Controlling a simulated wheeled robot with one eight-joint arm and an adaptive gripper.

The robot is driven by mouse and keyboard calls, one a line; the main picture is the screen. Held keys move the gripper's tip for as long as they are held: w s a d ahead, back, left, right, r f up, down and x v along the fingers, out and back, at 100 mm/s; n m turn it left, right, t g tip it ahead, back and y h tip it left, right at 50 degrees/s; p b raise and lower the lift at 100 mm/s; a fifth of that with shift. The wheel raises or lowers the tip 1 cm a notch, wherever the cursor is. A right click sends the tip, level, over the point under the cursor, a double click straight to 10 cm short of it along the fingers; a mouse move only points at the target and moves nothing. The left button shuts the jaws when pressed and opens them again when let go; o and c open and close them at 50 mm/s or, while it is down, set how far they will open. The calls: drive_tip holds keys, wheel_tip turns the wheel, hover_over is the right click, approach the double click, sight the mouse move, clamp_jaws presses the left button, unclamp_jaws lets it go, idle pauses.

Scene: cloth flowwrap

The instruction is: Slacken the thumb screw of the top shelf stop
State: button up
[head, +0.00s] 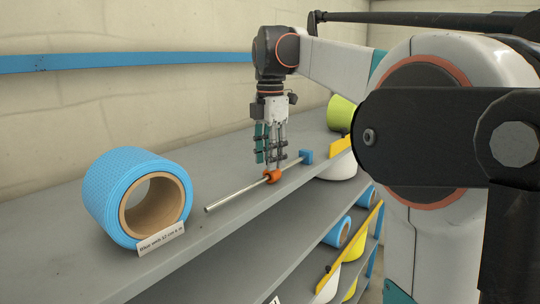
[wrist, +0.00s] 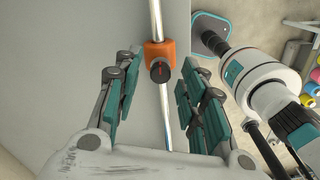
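The top shelf stop is an orange collar (head: 272,176) on a thin metal rod (head: 228,198) along the front of the top shelf (head: 215,165). A blue block (head: 307,157) sits at the rod's far end. In the wrist view the orange collar (wrist: 154,50) carries a small dark thumb screw (wrist: 160,71) with a red mark on its head. The rod (wrist: 156,17) runs through it. My gripper (head: 269,158) points down just above the collar. In the wrist view its teal-padded fingers (wrist: 158,75) are apart, one on each side of the screw, with gaps to both. Nothing is held.
A large blue roll (head: 115,190) with a label card (head: 160,236) stands left on the top shelf. A yellow-green vessel (head: 341,113) stands at the far end. The shelf behind the rod is clear.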

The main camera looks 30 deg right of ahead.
wheel_tip(320, 180, up, 12)
idle(0.6)
idle(0.5)
